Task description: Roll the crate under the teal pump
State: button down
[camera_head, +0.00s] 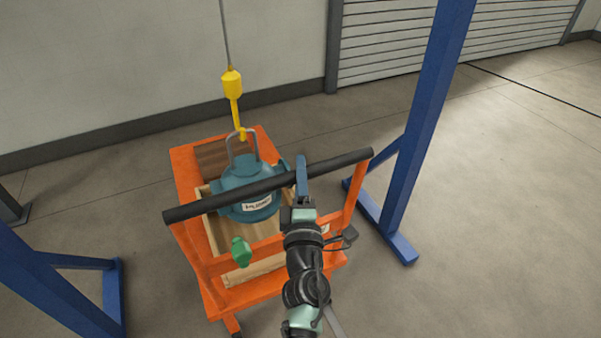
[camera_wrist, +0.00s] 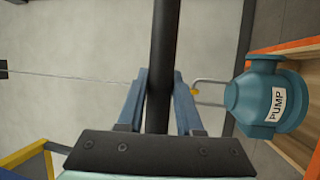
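The teal pump (camera_head: 247,185) hangs upright by its grey bail from a yellow hook (camera_head: 234,103), and it also shows in the wrist view (camera_wrist: 268,98). The open wooden crate (camera_head: 268,266) sits on an orange cart (camera_head: 185,167). In the head view the pump overlaps the crate's back part; I cannot tell whether it touches the crate. The cart has a black push bar (camera_head: 230,196), seen upright in the wrist view (camera_wrist: 161,40). My gripper (camera_head: 302,176) has its blue fingers on both sides of the bar and looks shut on it. The crate's floor is partly hidden by the pump.
Blue gantry legs stand to the right (camera_head: 420,120) and left (camera_head: 50,285) of the cart. A small green piece (camera_head: 241,252) shows at the cart's near side. A wall (camera_head: 110,60) and a roller shutter (camera_head: 385,40) lie behind. Floor at the right is clear.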

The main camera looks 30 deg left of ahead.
jog(key=c, duration=0.6)
grip_release()
jog(key=shift+s, duration=0.1)
jog(key=p+v, duration=0.1)
jog(key=v, duration=1.1)
jog(key=shift+s+d+f+p, duration=0.15)
jog(key=shift+s+d+p, duration=0.15)
jog(key=shift+p, duration=0.1)
jog(key=w+d+r+m+t+h+p, duration=0.2)
jog(key=d+r+m+h, duration=0.15)
jog(key=r, duration=0.75)
jog(key=w+d+r+m+t+h+p, duration=0.1)
jog(key=w+d+r+m+t+h, duration=0.25)
jog(key=r, duration=0.75)
jog(key=d+r+m+t+h+p, duration=0.15)
jog(key=d+r+m, duration=0.4)
jog(key=r, duration=0.55)
jog(key=s+d+r+m+t+p, duration=0.1)
jog(key=s+r+m, duration=0.2)
jog(key=r, duration=0.6)
jog(key=s+d+r+m+t+p, duration=0.1)
jog(key=s+r+m, duration=0.3)
jog(key=r, duration=0.5)
jog(key=s+d+r+m+t+h+p, duration=0.1)
jog(key=s+d+r+m+p, duration=0.1)
jog(key=s+r, duration=0.3)
notch_tip(320, 180, up, 4)
jog(key=shift+s+r+m+p, duration=0.15)
jog(key=shift+m+p, duration=0.45)
jog(key=shift+m, duration=0.15)
